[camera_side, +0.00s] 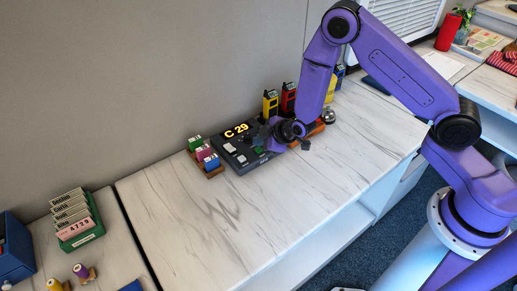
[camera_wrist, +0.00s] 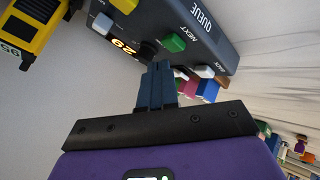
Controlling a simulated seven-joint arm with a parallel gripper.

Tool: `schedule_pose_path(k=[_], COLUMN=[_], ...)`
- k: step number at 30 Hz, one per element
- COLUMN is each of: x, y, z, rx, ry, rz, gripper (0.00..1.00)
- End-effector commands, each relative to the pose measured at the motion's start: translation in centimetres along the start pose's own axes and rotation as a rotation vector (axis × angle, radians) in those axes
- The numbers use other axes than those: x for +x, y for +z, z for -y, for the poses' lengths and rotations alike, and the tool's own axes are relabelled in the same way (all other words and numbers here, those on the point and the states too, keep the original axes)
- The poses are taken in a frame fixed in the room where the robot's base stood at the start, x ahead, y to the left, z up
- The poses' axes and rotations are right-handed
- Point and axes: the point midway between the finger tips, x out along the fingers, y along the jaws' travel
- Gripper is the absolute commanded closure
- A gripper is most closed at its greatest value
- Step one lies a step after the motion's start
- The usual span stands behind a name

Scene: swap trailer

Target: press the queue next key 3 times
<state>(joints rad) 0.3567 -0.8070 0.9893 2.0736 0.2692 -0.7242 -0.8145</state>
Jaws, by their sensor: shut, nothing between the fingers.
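The queue unit (camera_side: 257,161) is a dark grey box on the white marbled counter, against the wall. Its yellow display (camera_side: 236,130) reads "C 29". In the wrist view, the housing (camera_wrist: 212,48) bears the words QUEUE and NEXT. A green key (camera_wrist: 173,42) sits beside the word NEXT; a green key also shows in the side view (camera_side: 259,150). My gripper (camera_side: 269,134) is shut and empty over the right part of the unit. In the wrist view, its fingertips (camera_wrist: 158,72) appear just short of the green key; contact is not visible.
A small rack (camera_side: 214,173) of coloured blocks stands left of the unit. Yellow (camera_side: 270,104) and red (camera_side: 288,98) devices stand behind it. A silver bell (camera_side: 329,116) is to the right. The counter in front is clear.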

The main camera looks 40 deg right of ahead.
Motion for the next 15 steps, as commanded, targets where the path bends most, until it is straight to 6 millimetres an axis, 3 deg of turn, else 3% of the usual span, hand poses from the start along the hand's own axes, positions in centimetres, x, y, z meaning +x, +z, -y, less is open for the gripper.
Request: schedule_pose_path(k=[8,15], x=[-0.2,-1.6], y=[-0.2,-1.2], z=[-0.1,-1.2], rx=[0.0,0.0], ry=[0.0,0.001], rz=[-0.001,-0.002], gripper=[1.0,1.0])
